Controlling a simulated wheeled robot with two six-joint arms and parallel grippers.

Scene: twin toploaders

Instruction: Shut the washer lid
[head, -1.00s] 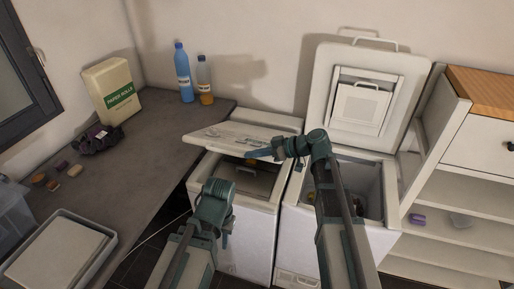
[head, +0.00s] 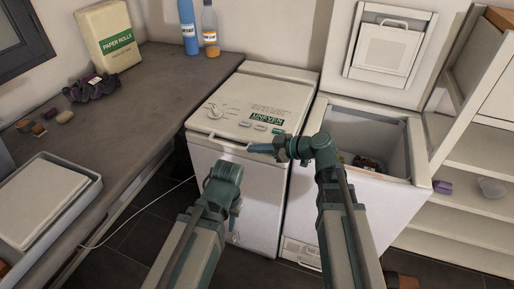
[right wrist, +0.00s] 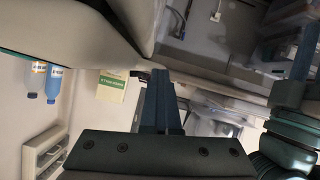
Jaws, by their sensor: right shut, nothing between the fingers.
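The left toploader (head: 235,195) has its white lid (head: 255,100) lying flat and level on top, with no gap that I can see. The lid carries a dial, buttons and a dark green label. The right toploader (head: 360,200) stands beside it with its lid (head: 400,45) raised upright and its tub open. My right gripper (head: 256,148) is shut and empty at the front edge of the left machine's lid; whether it touches is unclear. Its shut fingers also show in the right wrist view (right wrist: 160,95). My left gripper (head: 235,222) hangs before the left machine, its fingers mostly hidden.
White shelves (head: 480,200) stand at the right. A thin cable crosses the floor.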

